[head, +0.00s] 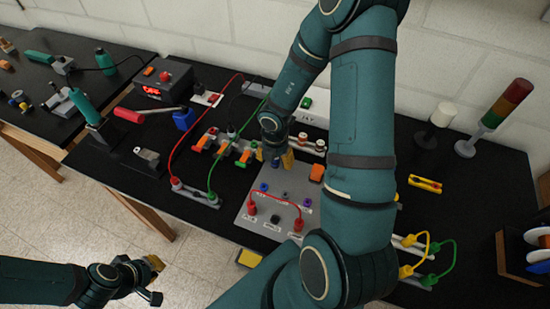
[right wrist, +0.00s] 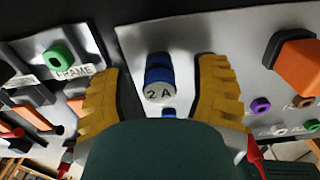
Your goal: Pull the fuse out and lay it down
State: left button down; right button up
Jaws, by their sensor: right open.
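The fuse (right wrist: 159,92) is a short blue cylinder with a pale end face marked "2 A". In the right wrist view it stands out from a grey panel (right wrist: 205,35). The yellow fingers of my right gripper (right wrist: 160,95) are spread on either side of it, with a visible gap on each side. In the head view my right gripper (head: 280,160) is at the back edge of the grey panel (head: 295,182), and the fuse is hard to make out there. My left gripper (head: 150,278) is low at the left, in front of the table and away from the panel; its opening is unclear.
A red lead (head: 278,192) arches over the panel's front. An orange block (head: 317,172) sits at its right. Red and green leads run to a terminal strip (head: 195,193) on the left. A signal tower (head: 505,105) stands back right.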

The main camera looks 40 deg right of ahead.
jog(key=shift+o, duration=0.2)
grip_shut()
jog(key=shift+r, duration=0.1)
jog(key=shift+r+p, duration=0.95)
jog(key=shift+p, duration=0.2)
jog(key=shift+r+p, duration=0.9)
jog(key=shift+r, duration=1.05)
